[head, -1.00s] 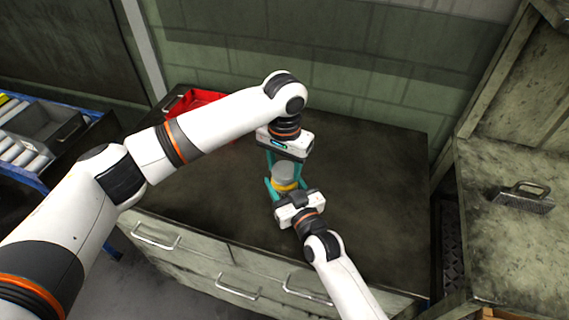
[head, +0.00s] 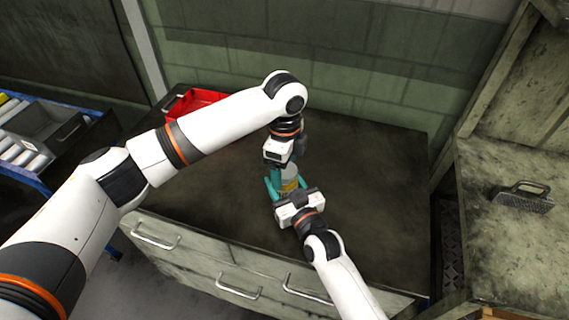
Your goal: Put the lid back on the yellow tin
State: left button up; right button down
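The yellow tin (head: 290,186) stands on the dark top of the drawer cabinet, mostly hidden by my grippers. A pale grey lid (head: 290,171) shows directly above the yellow band; I cannot tell how firmly it is seated. My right gripper (head: 286,186) comes from the front, with teal fingers on both sides of the tin, shut on it. My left gripper (head: 284,174) points down over the lid from above. Its fingers are largely hidden, so I cannot tell whether they grip the lid.
A red bin (head: 192,101) sits at the back left of the cabinet top (head: 375,170). The top is clear to the right. A brush-like tool with a handle (head: 523,197) lies on the bench at right. A grey tray (head: 45,124) is at left.

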pick_arm(q)
jog(key=shift+r, duration=0.1)
notch_tip(320, 180, up, 12)
dwell(0.5)
pick_arm(e)
jog(key=shift+c, duration=2.1)
grip_release()
jog(key=b+v, duration=0.1)
jog(key=v, duration=1.1)
pick_arm(q)
jog(key=shift+f, duration=0.6)
pick_arm(e)
jog(key=shift+f, duration=0.1)
